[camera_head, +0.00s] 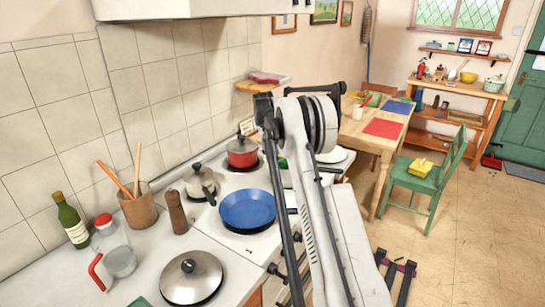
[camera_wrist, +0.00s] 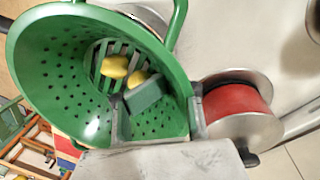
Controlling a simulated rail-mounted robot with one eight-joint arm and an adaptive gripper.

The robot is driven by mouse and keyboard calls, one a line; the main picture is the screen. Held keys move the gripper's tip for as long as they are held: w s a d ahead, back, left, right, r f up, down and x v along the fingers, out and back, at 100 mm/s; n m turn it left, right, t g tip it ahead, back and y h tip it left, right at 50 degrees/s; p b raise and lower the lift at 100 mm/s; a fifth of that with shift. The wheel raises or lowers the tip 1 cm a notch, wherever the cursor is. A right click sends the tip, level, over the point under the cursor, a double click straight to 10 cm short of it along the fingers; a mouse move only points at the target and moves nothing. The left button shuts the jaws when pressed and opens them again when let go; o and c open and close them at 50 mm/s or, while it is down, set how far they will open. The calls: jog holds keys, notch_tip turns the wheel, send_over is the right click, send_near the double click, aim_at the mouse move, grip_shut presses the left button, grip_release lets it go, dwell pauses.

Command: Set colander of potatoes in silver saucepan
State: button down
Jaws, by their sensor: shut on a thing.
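The green colander (camera_wrist: 60,70) fills the left and middle of the wrist view, with its mouth towards the camera. Yellow potatoes (camera_wrist: 115,67) lie at its slotted bottom. My gripper (camera_wrist: 155,108) is shut on its near rim, with a finger inside the bowl. In the head view my arm hides the gripper and most of the colander; a little green (camera_head: 282,163) shows beside the arm. A silvery round rim (camera_wrist: 148,14) shows partly behind the colander; I cannot tell whether it is the silver saucepan. A grey lidded saucepan (camera_head: 198,182) stands at the back of the counter.
A red pot (camera_head: 242,153) stands near the arm and also shows right of the colander in the wrist view (camera_wrist: 235,104). A blue pan (camera_head: 247,209), a lidded steel pan (camera_head: 191,276), a pepper mill (camera_head: 177,213) and a bottle (camera_head: 71,221) crowd the counter.

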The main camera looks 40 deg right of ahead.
jog(key=shift+s+f, duration=0.1)
jog(key=shift+f, duration=0.3)
jog(key=c, duration=1.6)
grip_release()
jog(key=shift+d+f, duration=0.15)
jog(key=shift+d, duration=0.05)
jog(key=shift+r, duration=0.25)
